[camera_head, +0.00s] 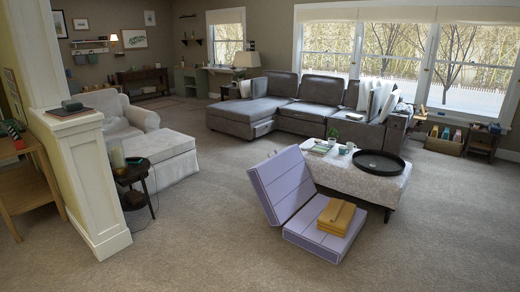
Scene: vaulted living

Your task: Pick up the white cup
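Two small pale cups stand close together on the cloth-covered ottoman table (385,190), at its far left part. One white cup (342,150) is just left of the other pale cup (350,146). At this distance I cannot tell which is the task's cup, nor see handles. A dark round tray (379,163) lies to their right on the same table. Neither of my grippers shows in the head view.
A lilac folding cushion (280,187) with yellow folded cloth (337,216) on it stands before the ottoman table. A grey sectional sofa (300,97) is behind. A white half-wall post (90,180) and a dark side table (133,175) stand left.

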